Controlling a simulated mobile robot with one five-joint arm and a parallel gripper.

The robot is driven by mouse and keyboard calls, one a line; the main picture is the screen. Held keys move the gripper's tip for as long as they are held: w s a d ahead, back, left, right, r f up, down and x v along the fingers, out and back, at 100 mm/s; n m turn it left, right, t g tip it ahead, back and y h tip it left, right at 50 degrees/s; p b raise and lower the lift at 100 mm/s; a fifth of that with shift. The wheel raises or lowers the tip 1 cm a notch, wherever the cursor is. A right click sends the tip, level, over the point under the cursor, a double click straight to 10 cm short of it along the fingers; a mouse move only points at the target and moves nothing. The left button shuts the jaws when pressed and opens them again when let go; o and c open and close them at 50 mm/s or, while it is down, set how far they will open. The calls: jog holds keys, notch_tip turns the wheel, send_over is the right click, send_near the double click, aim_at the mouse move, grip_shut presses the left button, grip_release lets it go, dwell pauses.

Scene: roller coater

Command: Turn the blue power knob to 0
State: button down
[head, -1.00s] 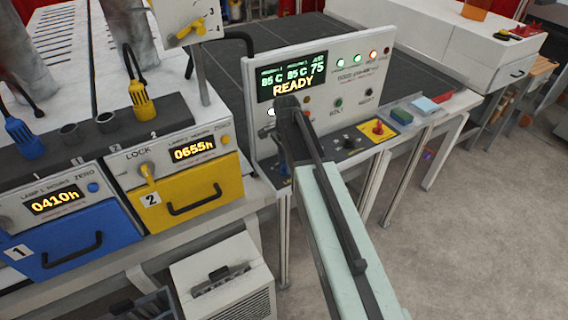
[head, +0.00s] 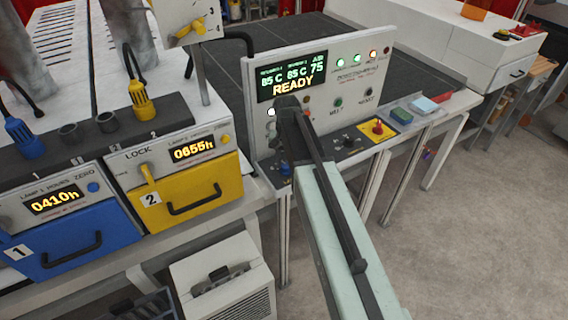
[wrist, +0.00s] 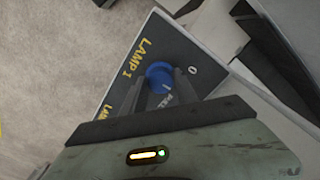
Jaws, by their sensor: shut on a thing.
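The blue power knob (wrist: 159,74) sits on a dark label plate in the wrist view, between the two fingers of my gripper (wrist: 162,85). The fingers are shut on its sides. A short pale line shows on the knob's lower right edge, toward partly hidden lettering; a white 0 (wrist: 193,71) is to the right of the knob. In the head view, a bit of the blue knob (head: 285,169) shows at the lower left of the control panel (head: 345,75), beside my arm. My arm hides the fingertips there.
Yellow LAMP 1 lettering (wrist: 137,58) lies left of the knob. The panel display (head: 292,76) reads READY. A black knob (head: 348,143) and a red switch on a yellow plate (head: 377,127) are to the right. Yellow (head: 190,190) and blue (head: 70,235) drawers stand at left.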

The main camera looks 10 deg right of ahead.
aim_at(286, 165)
jog(key=n, duration=0.4)
jog(key=shift+w+d, duration=0.1)
jog(key=shift+n, duration=2.1)
jog(key=c, duration=0.9)
grip_release()
jog(key=shift+c, duration=0.2)
jog(key=shift+r, duration=0.1)
notch_tip(286, 165, up, 8)
jog(key=p, duration=0.8)
